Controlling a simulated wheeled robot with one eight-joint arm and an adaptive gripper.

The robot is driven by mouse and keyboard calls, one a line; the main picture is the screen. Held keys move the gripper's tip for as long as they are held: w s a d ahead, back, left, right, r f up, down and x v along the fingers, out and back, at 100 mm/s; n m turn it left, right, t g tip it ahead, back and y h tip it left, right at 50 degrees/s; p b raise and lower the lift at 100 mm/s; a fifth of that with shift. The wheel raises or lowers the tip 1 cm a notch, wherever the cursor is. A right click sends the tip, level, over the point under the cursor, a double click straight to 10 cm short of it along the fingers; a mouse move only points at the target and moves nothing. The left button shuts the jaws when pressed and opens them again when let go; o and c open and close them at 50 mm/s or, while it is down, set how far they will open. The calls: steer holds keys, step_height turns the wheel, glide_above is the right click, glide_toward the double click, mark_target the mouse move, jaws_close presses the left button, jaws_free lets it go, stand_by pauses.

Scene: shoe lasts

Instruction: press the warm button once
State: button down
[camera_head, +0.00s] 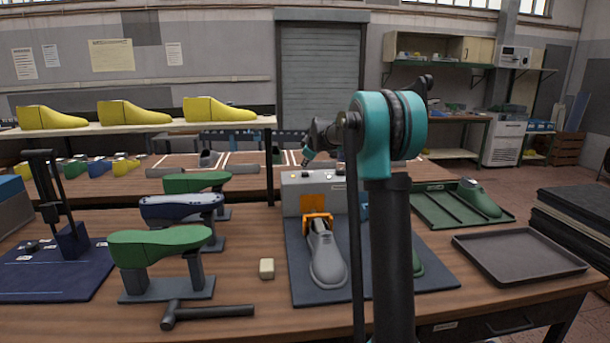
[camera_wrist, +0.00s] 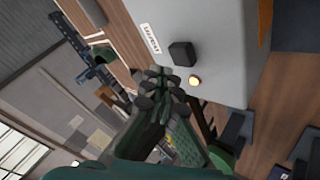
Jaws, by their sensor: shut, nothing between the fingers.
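A pale grey machine box (camera_head: 290,195) stands on the workbench behind a grey shoe held in an orange clamp. Small controls sit on its top. In the wrist view the box (camera_wrist: 215,45) carries a white label (camera_wrist: 150,38) too small to read, a black square button (camera_wrist: 182,53) and a small glowing yellowish round piece (camera_wrist: 195,80). I cannot tell which of these is the warm button. My gripper (camera_wrist: 165,85) is shut and empty, its tips close to the black button and the glowing piece. In the head view my gripper (camera_head: 308,155) is just above the box top; contact cannot be told.
The grey shoe (camera_head: 326,258) stands on a dark mat (camera_head: 305,290). Green and blue shoe lasts (camera_head: 160,245) on stands are at the left. A beige block (camera_head: 266,268) and a dark T-shaped tool (camera_head: 215,312) lie in front. A grey tray (camera_head: 520,255) is at the right.

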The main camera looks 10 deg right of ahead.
mark_target(306, 174)
steer(key=shift+r, duration=2.15)
steer(key=shift+s, duration=0.15)
